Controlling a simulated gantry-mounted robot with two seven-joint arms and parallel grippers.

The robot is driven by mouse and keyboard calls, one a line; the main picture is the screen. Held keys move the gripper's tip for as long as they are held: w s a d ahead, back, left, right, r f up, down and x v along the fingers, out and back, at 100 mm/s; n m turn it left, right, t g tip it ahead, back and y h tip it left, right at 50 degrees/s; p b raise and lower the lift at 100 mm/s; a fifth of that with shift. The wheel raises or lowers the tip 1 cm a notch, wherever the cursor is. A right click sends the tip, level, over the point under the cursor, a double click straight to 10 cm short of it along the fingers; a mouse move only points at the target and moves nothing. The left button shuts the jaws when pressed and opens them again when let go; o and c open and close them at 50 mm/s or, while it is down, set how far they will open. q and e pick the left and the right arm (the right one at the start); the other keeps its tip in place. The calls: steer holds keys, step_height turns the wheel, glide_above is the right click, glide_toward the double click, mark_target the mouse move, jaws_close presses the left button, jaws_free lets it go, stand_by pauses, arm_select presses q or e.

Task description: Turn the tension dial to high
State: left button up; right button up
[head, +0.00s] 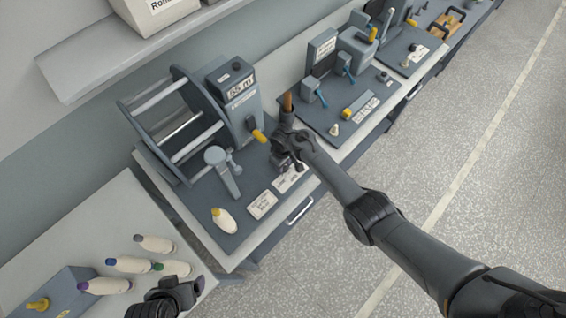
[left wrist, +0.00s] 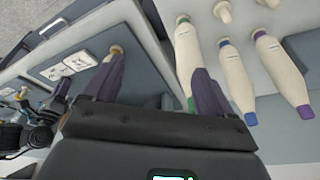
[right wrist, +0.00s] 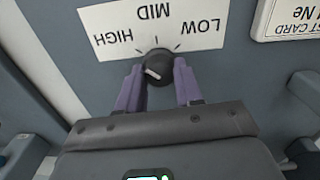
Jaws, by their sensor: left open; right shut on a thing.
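The tension dial (right wrist: 157,65) is a round black knob with a white pointer mark, below a white card (right wrist: 150,27) reading HIGH, MID and LOW upside down. The pointer's exact setting is hard to read. My right gripper (right wrist: 159,84) is shut on the dial, one purple finger at each side. In the head view my right gripper (head: 287,160) is at the front of the winder's base and mostly hides the dial. The card (head: 289,178) shows beside it.
The winder (head: 235,98) with its reel frame stands behind the dial. Bobbins with coloured tips (head: 154,243) lie on the left table, and a yellow-tipped one (head: 223,221) is on the winder's base. A second station (head: 345,112) stands to the right.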

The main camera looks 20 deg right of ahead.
stand_by(0.5)
steer(key=o, duration=1)
steer(key=shift+o, duration=0.2)
steer(key=shift+r, duration=0.7)
step_height(320, 180, up, 9)
steer(key=p, duration=0.2)
steer(key=shift+r, duration=0.2)
